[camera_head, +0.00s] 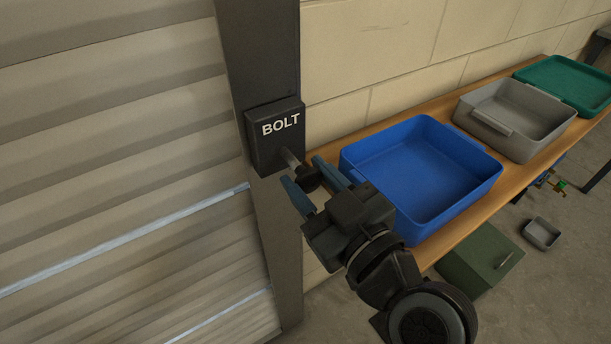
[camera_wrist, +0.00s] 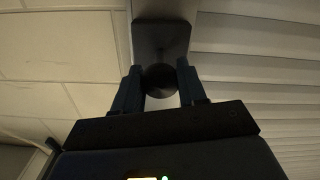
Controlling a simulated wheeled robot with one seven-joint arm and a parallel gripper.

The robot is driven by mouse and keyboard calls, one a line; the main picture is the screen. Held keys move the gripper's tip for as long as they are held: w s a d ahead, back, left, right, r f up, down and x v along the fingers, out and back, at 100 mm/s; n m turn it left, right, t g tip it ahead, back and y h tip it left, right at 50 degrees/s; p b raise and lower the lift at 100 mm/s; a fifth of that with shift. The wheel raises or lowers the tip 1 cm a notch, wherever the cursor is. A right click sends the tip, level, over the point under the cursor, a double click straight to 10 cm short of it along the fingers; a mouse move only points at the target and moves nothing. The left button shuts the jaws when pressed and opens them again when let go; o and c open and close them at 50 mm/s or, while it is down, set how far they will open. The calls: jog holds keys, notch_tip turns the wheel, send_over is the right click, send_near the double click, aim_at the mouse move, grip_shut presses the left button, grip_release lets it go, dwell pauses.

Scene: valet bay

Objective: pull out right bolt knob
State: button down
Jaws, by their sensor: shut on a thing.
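The right bolt is a dark box (camera_head: 275,138) marked BOLT on the dark door post. A metal rod sticks out of it and ends in a round black knob (camera_head: 307,178). In the wrist view the knob (camera_wrist: 160,80) sits between the two fingers, with the bolt box (camera_wrist: 161,38) behind it. My gripper (camera_head: 312,182) has its blue fingers on either side of the knob and is shut on it. A short length of bare rod shows between box and knob.
A ribbed shutter (camera_head: 110,150) fills the left. A wooden bench (camera_head: 515,180) along the block wall bears a blue bin (camera_head: 420,222), a grey bin (camera_head: 530,150) and a green tray (camera_head: 590,108). A green box (camera_head: 470,262) and a small grey tray (camera_head: 541,234) are on the floor.

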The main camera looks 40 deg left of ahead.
aim_at(315, 188)
jog(key=shift+d+f, duration=0.1)
jog(key=shift+f, duration=0.1)
jog(key=c, duration=0.6)
grip_release()
jog(key=shift+r, duration=0.1)
jog(key=b+v, duration=0.1)
jog(key=v, duration=0.5)
jog(key=shift+s+d+b, duration=0.1)
jog(key=shift+d+b, duration=0.1)
jog(key=shift+b, duration=0.2)
jog(key=shift+s+d, duration=0.3)
jog(key=shift+d, duration=0.35)
